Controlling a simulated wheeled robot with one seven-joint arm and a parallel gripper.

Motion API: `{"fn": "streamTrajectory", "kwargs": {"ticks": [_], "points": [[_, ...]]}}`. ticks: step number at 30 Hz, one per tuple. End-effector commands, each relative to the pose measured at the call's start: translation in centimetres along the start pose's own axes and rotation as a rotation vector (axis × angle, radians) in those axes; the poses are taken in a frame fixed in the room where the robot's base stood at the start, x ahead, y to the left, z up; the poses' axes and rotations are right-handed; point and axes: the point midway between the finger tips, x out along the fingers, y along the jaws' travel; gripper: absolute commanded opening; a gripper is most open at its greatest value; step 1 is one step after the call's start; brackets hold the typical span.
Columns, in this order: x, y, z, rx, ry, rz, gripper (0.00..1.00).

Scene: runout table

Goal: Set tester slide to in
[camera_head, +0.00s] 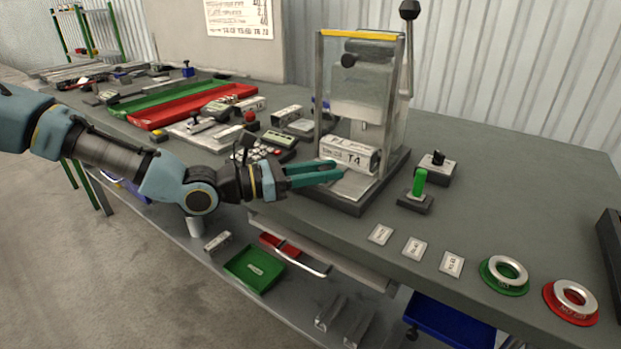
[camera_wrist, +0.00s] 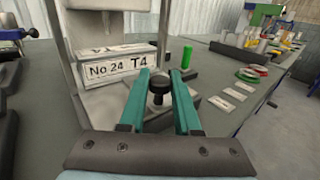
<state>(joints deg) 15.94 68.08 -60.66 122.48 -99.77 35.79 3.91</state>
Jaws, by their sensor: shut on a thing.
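The tester (camera_head: 362,36) is an upright frame with a yellow top edge, a clear front panel and a lever with a black ball. Its slide (camera_head: 356,188) is a pale metal plate low on the dark base, towards the table's front edge. A white block marked T4 (camera_head: 348,154) sits on the slide; in the wrist view the block (camera_wrist: 115,67) reads No 24 T4. My gripper (camera_head: 338,172) is at the front of the slide. In the wrist view its green fingers (camera_wrist: 160,78) are closed around the slide's black knob (camera_wrist: 159,88). The fingers partly hide the slide.
A green upright handle (camera_head: 419,184) and a black switch (camera_head: 437,164) stand right of the tester. Small label plates (camera_head: 414,248), a green ring (camera_head: 504,275) and a red ring (camera_head: 571,302) lie along the front edge. Trays and tools crowd the left.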

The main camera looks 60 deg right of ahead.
Motion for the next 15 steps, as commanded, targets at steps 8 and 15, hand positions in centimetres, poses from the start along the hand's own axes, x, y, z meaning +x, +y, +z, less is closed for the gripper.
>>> {"fn": "streamTrajectory", "kwargs": {"ticks": [8,15], "points": [[1.66,1.38,0.02,-0.001,-0.001,0.002,0.00],[1.61,1.35,0.02,-0.001,-0.001,0.002,0.37]]}}
